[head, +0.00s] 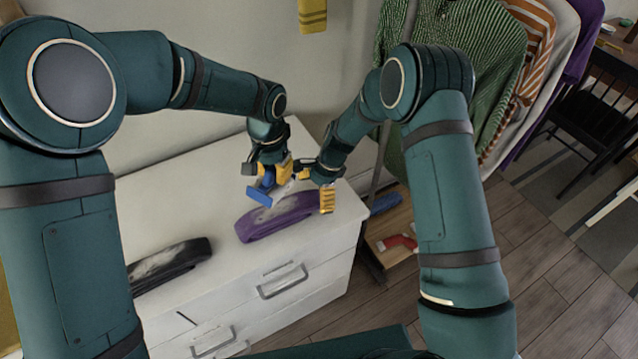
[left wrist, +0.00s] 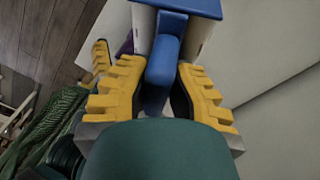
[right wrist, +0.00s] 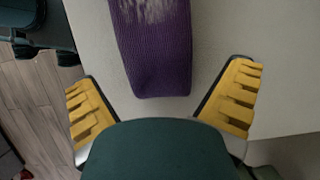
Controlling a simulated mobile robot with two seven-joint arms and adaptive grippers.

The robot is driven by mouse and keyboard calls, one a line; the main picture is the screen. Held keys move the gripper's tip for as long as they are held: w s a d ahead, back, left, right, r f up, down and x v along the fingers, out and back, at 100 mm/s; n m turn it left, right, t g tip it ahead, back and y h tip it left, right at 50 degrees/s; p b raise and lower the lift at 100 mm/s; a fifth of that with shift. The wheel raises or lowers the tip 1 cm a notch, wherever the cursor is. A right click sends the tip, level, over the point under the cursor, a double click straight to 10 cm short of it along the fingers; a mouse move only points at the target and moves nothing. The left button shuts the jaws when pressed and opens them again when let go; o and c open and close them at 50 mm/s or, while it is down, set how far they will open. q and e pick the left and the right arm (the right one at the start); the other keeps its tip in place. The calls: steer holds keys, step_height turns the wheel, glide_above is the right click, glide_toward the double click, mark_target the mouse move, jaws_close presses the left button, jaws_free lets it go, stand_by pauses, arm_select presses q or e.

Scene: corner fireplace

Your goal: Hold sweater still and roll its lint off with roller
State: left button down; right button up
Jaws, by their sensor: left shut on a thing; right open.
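The purple folded sweater (head: 275,218) lies on the white dresser top near its right end, with pale lint on its upper side. In the right wrist view, the sweater (right wrist: 155,55) shows its rounded near end between the fingers. My left gripper (head: 272,172) is shut on the blue handle of the lint roller (head: 262,190), held above the sweater. The handle (left wrist: 163,72) sits between the yellow fingers in the left wrist view. My right gripper (head: 314,187) is open over the sweater's right end, with its fingers on either side of it and apart from the cloth.
A black folded garment (head: 170,263) with pale lint lies left on the white dresser (head: 225,270). Striped clothes (head: 455,75) hang at the right. A low wooden shelf (head: 385,235) with a blue roll and a red item stands beside the dresser. My two grippers are close together.

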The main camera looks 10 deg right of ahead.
arm_select(q)
steer(key=shift+w+d+r, duration=0.1)
steer(key=shift+r, duration=0.1)
arm_select(e)
steer(key=shift+s+a+f, duration=0.1)
steer(key=shift+s+f, duration=0.05)
steer(key=shift+f, duration=0.35)
steer(key=shift+a+r, duration=0.1)
steer(key=c, duration=1.2)
steer(key=shift+c, duration=0.2)
arm_select(q)
steer(key=shift+f, duration=0.1)
